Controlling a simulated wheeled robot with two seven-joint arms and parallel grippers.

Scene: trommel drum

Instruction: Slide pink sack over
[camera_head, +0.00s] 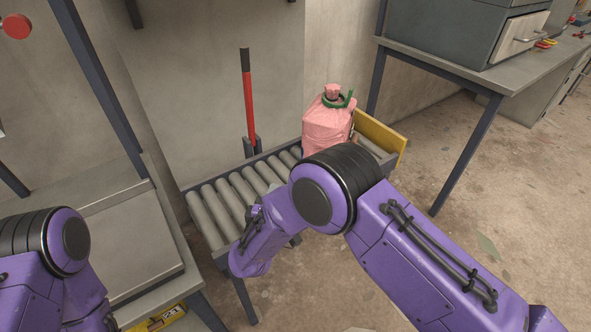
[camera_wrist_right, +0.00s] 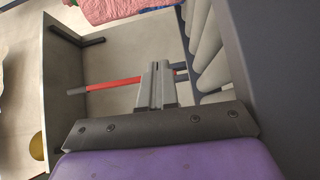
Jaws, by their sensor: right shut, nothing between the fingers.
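The pink sack (camera_head: 327,125), tied at the neck with a green cord, stands upright at the far right end of the roller conveyor (camera_head: 207,205). Its lower part is partly hidden behind my right arm. Part of the sack also shows at the top of the right wrist view (camera_wrist_right: 112,9). My right gripper (camera_head: 270,203) is over the middle of the conveyor, to the left of the sack and apart from it. Its fingers are together and empty in the right wrist view (camera_wrist_right: 158,85). My left arm shows at the lower left, but its gripper is out of view.
A yellow end plate (camera_head: 385,134) stands just right of the sack. A red-handled lever (camera_head: 248,100) rises behind the conveyor. The rollers left of my right gripper are bare. A workbench (camera_head: 440,68) with a grey cabinet is at the upper right.

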